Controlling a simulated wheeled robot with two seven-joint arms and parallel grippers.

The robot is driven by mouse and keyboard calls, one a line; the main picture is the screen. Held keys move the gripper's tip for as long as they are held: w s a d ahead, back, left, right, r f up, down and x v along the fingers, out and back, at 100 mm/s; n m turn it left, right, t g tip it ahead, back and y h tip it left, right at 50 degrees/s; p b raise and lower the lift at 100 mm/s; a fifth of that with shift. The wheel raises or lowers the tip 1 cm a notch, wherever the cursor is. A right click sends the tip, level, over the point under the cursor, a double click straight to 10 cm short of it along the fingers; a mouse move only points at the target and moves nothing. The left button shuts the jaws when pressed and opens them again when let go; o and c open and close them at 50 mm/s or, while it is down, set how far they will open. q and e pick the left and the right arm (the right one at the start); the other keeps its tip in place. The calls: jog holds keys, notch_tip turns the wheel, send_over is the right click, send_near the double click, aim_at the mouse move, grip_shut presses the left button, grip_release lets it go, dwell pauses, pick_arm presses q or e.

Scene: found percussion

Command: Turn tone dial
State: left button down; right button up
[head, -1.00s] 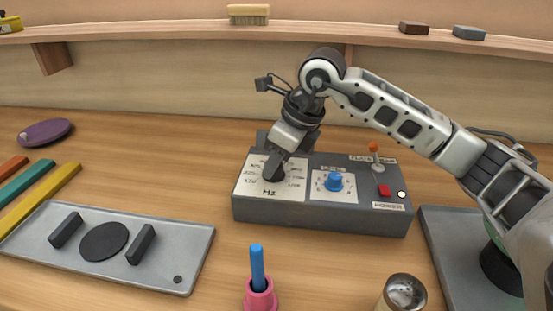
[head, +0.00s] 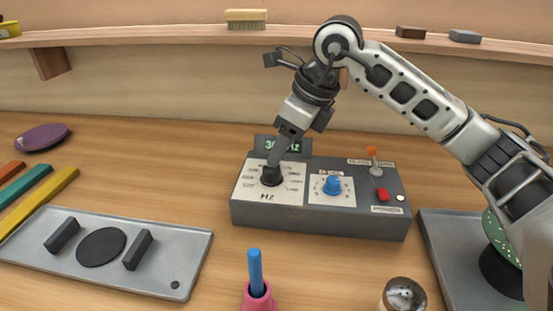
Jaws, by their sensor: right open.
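The grey tone box (head: 320,222) stands on the bench. Its black tone dial (head: 271,176) sits on a white panel marked Hz at the box's left side. A small display (head: 293,146) behind the dial shows green characters, partly hidden by my gripper. A blue knob (head: 332,185), a red button (head: 382,195) and an orange-tipped switch (head: 372,158) are farther right on the box. My right gripper (head: 277,158) points down just above the dial, with its jaws open. Whether the fingertips still touch the dial is hard to tell. My left gripper is not in view.
A grey tray (head: 188,246) with dark blocks and a disc lies at left front. A pink holder (head: 259,299) with a blue stick and a shiny metal-topped shaker (head: 403,294) stand in front. A shelf (head: 190,37) runs along the back.

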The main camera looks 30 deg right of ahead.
jog(key=v, duration=1)
jog(key=shift+r, duration=0.25)
dwell(1.1)
